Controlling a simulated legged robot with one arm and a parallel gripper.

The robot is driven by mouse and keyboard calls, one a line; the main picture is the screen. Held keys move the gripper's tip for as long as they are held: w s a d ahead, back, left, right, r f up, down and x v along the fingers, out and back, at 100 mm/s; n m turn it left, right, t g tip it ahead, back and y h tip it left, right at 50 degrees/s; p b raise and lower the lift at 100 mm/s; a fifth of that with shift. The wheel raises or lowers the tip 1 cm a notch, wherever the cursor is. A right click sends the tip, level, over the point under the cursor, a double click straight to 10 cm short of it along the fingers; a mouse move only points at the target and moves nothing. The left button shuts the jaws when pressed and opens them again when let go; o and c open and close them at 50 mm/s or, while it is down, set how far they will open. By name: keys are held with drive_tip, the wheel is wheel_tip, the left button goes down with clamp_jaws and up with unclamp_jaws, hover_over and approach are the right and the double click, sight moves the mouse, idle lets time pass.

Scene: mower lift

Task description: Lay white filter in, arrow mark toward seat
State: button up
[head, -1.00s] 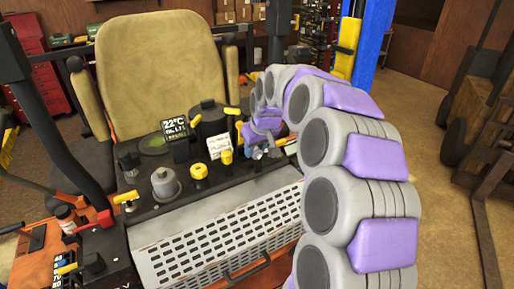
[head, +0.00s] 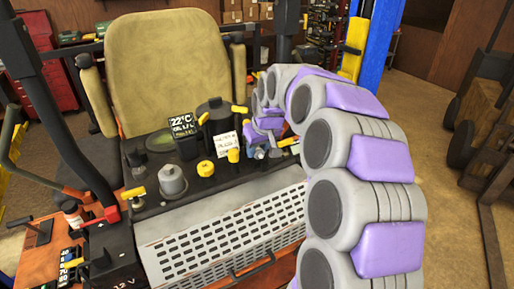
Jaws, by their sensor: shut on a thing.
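My gripper (head: 262,148) is small in the head view, at the end of my purple and grey arm, low over the right part of the black deck in front of the seat. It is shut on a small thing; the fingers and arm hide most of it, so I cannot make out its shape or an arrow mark. I cannot pick out the white filter for certain. The black deck (head: 205,182) carries a grey domed cap (head: 171,180), a yellow cap (head: 206,168) and a dark round canister (head: 214,116). The tan seat (head: 160,75) stands behind.
A white note (head: 227,144) and a black 22°C display (head: 182,127) stand close left of my gripper. A yellow-topped knob (head: 233,155) is beside it. A perforated metal panel (head: 225,232) slopes in front. A blue post (head: 380,50) stands behind my arm.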

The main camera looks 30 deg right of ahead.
drive_tip(key=shift+d+f+b, duration=0.15)
drive_tip(key=shift+f+b, duration=0.3)
drive_tip(key=shift+f, duration=0.6)
drive_tip(key=shift+r, duration=0.1)
drive_tip(key=shift+s+r, duration=0.1)
drive_tip(key=shift+r, duration=0.15)
drive_tip(key=shift+d, duration=0.15)
drive_tip(key=shift+f, duration=0.2)
idle(0.3)
idle(1.2)
drive_tip(key=shift+f, duration=0.2)
